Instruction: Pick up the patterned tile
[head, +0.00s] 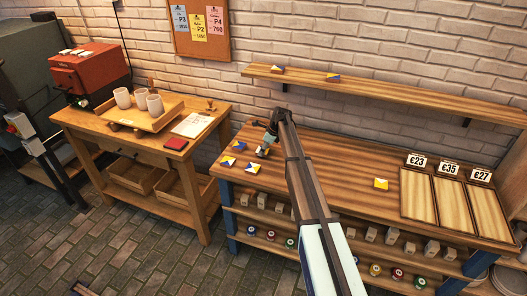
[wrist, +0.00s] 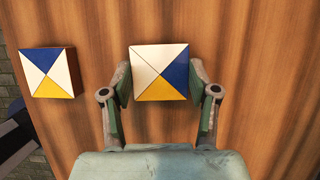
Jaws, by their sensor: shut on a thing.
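A patterned tile (wrist: 160,72) with white, blue and yellow triangles sits between the two fingers of my gripper (wrist: 160,93) in the wrist view. The fingers press on its left and right sides. A similar tile (wrist: 47,72) lies on the wooden bench to its left, apart from my gripper. In the head view my gripper (head: 264,142) is over the left end of the bench (head: 335,160), beside several tiles (head: 238,145). The arm hides part of that area. I cannot tell whether the held tile is clear of the wood.
Another tile (head: 380,183) lies farther right on the bench, near a tray with price signs (head: 449,168). Two tiles (head: 333,77) are on the wall shelf (head: 400,92) above. A side table (head: 190,150) with cups stands at left. The bench's middle is mostly clear.

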